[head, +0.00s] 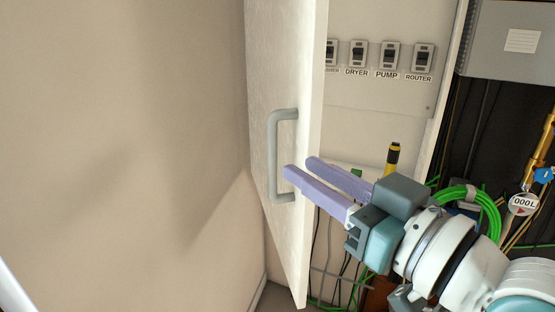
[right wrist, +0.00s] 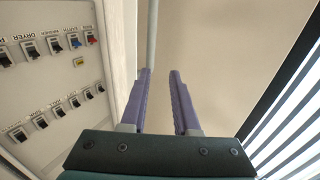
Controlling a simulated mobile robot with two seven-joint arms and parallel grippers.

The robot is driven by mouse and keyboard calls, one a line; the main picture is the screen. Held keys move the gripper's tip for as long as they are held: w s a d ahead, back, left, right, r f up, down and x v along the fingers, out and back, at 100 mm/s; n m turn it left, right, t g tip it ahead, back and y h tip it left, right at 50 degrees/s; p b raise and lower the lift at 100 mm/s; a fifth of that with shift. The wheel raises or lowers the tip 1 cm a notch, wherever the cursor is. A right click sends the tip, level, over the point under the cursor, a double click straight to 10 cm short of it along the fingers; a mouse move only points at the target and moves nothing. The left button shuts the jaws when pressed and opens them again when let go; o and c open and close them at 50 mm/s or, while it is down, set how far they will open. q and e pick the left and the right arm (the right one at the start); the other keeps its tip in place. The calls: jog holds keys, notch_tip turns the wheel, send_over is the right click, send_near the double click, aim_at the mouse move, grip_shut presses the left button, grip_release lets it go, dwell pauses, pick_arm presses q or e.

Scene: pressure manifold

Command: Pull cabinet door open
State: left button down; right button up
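The white cabinet door (head: 285,60) stands open in the head view, its free edge toward me. A grey bar handle (head: 272,155) is on its outer face. My right gripper (head: 298,166) is at the door's edge, its purple fingers overlapping the door and one tip close to the handle's lower part. In the right wrist view, the fingers (right wrist: 160,72) are apart with only beige background between them. The handle bar (right wrist: 152,35) rises beside the left fingertip, next to the door (right wrist: 116,50); contact cannot be told. My left gripper is not in view.
Behind the door is a panel with labelled switches (head: 388,57), also in the right wrist view (right wrist: 55,45). Green cables (head: 475,195), a brass pipe (head: 541,150) and a grey box (head: 505,40) are at right. A bare beige wall (head: 120,130) fills the left.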

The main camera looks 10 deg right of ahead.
jog(key=shift+w, duration=0.15)
dwell(0.3)
jog(key=b+v, duration=0.1)
jog(key=v, duration=0.9)
jog(key=shift+c, duration=0.2)
